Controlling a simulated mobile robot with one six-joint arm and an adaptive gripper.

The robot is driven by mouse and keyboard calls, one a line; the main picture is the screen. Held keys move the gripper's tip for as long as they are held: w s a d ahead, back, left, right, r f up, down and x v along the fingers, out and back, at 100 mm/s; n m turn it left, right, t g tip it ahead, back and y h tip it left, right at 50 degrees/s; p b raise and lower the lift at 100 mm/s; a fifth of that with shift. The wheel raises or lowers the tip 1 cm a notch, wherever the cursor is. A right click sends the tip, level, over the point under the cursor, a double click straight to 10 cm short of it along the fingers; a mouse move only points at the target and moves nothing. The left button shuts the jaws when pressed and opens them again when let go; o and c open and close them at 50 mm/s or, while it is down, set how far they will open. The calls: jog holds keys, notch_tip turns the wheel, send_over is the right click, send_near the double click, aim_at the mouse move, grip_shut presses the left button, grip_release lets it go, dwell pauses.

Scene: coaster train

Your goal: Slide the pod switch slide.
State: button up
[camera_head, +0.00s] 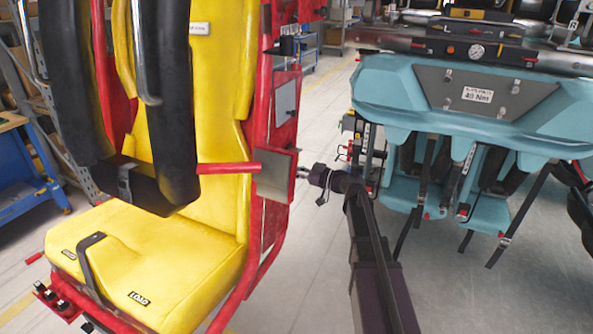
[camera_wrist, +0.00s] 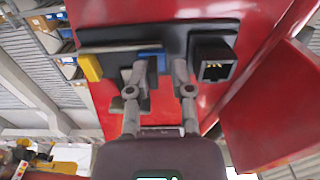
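In the wrist view a dark switch panel (camera_wrist: 118,50) is fixed to a red surface. It carries a yellow piece (camera_wrist: 91,68) at the left, a blue piece (camera_wrist: 152,55) in the middle and a black socket (camera_wrist: 213,62) with yellow contacts at the right. I cannot tell for sure which part is the slide. My gripper (camera_wrist: 160,72) is in front of the panel, its two fingers apart. The left finger covers part of the blue piece; contact is unclear. In the head view my gripper (camera_head: 310,176) is at the side of the red seat frame (camera_head: 284,120); the panel is hidden there.
A yellow seat (camera_head: 160,260) with black restraints stands at the left. A teal seat unit (camera_head: 440,95) with hanging straps is at the right. A red plate (camera_wrist: 270,115) juts out right of my gripper in the wrist view. Grey floor (camera_head: 305,290) lies between the seats.

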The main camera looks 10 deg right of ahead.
jog(key=shift+o, duration=0.2)
jog(key=v, duration=1.2)
dwell(0.4)
dwell(0.4)
jog(key=s+a+f+m+g+h, duration=0.4)
jog(key=s+a+f+g+h, duration=0.15)
jog(key=s+a+f, duration=0.4)
jog(key=s+f+m+g+h, duration=0.5)
jog(key=s+f+m+h, duration=0.2)
jog(key=s+f+h, duration=0.2)
jog(key=shift+s+d, duration=0.5)
jog(key=shift+s, duration=0.15)
